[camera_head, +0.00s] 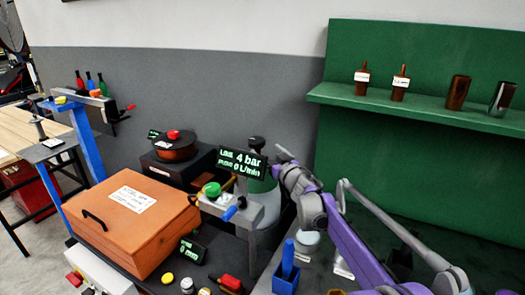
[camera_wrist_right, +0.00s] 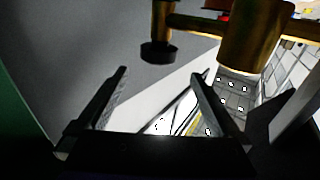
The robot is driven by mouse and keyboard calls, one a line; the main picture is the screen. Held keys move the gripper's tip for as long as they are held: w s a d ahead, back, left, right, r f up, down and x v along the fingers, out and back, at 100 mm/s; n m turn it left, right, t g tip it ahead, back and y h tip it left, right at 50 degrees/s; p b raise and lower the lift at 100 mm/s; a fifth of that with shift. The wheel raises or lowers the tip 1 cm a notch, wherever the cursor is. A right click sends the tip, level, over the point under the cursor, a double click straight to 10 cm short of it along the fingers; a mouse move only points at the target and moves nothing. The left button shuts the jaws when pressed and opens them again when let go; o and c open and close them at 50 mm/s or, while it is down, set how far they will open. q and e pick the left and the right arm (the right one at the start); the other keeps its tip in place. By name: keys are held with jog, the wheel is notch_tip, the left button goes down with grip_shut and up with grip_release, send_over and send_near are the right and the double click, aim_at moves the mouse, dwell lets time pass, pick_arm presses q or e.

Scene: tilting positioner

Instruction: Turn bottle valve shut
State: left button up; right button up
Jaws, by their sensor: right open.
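The gas bottle (camera_head: 262,208) stands behind the small workbench in the head view, its body partly hidden by a display and my right arm. A dark top piece (camera_head: 256,143) shows above the display. In the right wrist view, a brass valve (camera_wrist_right: 248,38) has a round black knob (camera_wrist_right: 158,52) on a side stem. My right gripper (camera_head: 284,158) is close to the right of the bottle top. In the wrist view its fingers (camera_wrist_right: 160,78) are apart and empty, with the knob beyond the gap between the tips, not gripped. My left gripper is not in view.
A display (camera_head: 242,163) reading 4 bar and 0 L/min stands before the bottle. A grey bench (camera_head: 245,212) with a green knob (camera_head: 212,189), an orange box (camera_head: 130,220) and a red-lidded pot (camera_head: 173,146) are left. A green shelf (camera_head: 430,107) is right.

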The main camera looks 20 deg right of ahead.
aim_at(251, 141)
jog(key=w+d+n+y, duration=0.1)
jog(key=w+d+n+g+y+p, duration=0.1)
jog(key=y, duration=0.1)
jog(key=n+y, duration=0.1)
jog(key=y, duration=0.1)
jog(key=shift+w+d+n, duration=0.3)
jog(key=shift+w+d, duration=0.1)
jog(key=shift+d+f+n+g+y+p, duration=0.2)
jog(key=shift+f+n+g+y+p, duration=0.15)
jog(key=shift+g+y, duration=0.35)
jog(key=shift+w+a, duration=0.25)
jog(key=p+x, duration=0.2)
jog(key=x, duration=0.7)
jog(key=shift+w+a+p, duration=0.25)
jog(key=shift+w+p, duration=0.1)
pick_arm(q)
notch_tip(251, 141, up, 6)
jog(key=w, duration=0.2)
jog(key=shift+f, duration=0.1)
pick_arm(e)
jog(key=shift+c, duration=0.3)
